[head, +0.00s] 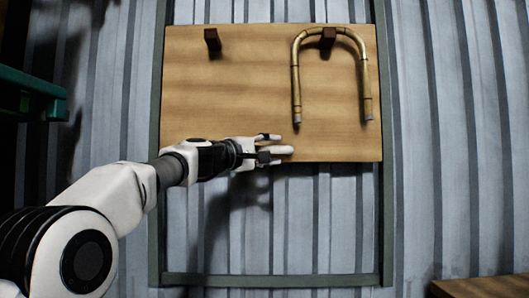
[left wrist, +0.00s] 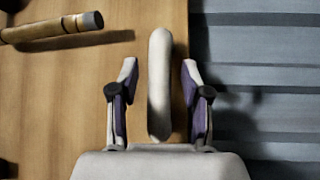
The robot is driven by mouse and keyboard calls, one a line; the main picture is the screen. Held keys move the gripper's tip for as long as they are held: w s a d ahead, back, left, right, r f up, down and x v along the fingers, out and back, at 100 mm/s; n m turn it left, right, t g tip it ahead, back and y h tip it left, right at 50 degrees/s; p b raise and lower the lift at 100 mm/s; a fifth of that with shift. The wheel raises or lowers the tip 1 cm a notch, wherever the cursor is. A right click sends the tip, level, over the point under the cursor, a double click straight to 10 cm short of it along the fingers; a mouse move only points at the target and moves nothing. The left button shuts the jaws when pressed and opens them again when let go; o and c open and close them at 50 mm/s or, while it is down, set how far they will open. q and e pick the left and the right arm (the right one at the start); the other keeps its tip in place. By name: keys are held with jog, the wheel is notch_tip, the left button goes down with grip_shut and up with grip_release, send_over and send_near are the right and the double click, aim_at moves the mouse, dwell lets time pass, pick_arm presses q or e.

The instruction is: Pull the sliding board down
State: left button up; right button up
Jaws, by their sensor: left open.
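The sliding board (head: 235,90) is a light wooden panel mounted between two dark vertical rails. Near its lower edge is a pale rounded bar that looks like a handle (head: 284,150). My left gripper (head: 268,150) is open at the lower edge, with one finger above the bar and one below it. In the left wrist view, the bar (left wrist: 159,80) lies between the two spread fingers (left wrist: 160,78), with a gap on each side. The board (left wrist: 75,85) fills the left of that view. My right gripper is not in view.
Two dark pegs stick out of the board: a bare one (head: 212,40) at left, and one (head: 328,38) at right with a bent U-shaped rattan piece (head: 366,85) hung on it. Below the board, the frame is open down to its bottom bar (head: 275,280). Corrugated metal wall (head: 450,150) lies behind.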

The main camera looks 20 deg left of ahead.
pick_arm(q)
jog(key=v, duration=1.1)
jog(key=shift+s, duration=0.35)
jog(key=shift+a+f, duration=0.1)
jog(key=shift+a, duration=0.05)
